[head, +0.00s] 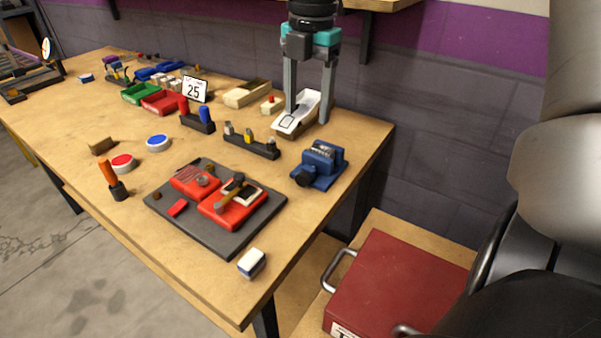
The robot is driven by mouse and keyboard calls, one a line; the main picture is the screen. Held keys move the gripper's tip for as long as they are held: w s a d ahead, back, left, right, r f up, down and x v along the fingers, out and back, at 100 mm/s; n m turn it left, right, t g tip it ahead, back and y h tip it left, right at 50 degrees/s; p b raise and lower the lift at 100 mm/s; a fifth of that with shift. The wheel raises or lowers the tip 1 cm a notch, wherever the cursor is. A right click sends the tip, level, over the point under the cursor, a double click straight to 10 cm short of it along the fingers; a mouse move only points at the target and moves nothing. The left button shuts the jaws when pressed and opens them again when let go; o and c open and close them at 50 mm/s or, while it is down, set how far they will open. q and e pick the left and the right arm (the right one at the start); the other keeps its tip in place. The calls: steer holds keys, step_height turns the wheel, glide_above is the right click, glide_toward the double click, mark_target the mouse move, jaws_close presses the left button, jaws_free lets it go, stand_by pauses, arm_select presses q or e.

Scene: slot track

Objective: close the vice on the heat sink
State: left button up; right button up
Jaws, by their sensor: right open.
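The blue vice (318,175) stands near the right edge of the workbench, with a dark round handle on its front left. A small grey finned piece, which looks like the heat sink (322,149), sits at the top of the vice between its jaws. I cannot tell how tight the jaws are on it. My right gripper (308,116) points down behind the vice and a little to its left, with its two long grey fingers apart and nothing clearly between them. It is not touching the vice. My left gripper is not in view.
A white sloped piece (297,114) on a wooden base is close to the right gripper's fingers. A dark block with several pegs (252,145) stands left of the vice. A dark mat (238,240) with red trays lies in front. The wall (425,135) is behind.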

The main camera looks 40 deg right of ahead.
mark_target(305, 172)
steer(key=f+b, duration=0.2)
steer(key=f, duration=0.5)
steer(key=f+b, duration=0.2)
steer(key=f, duration=0.4)
steer(key=shift+w+f, duration=0.2)
steer(key=shift+f, duration=0.15)
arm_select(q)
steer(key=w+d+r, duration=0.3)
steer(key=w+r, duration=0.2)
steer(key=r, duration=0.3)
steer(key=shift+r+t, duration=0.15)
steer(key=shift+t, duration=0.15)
arm_select(e)
steer(key=shift+f, duration=0.65)
jaws_close()
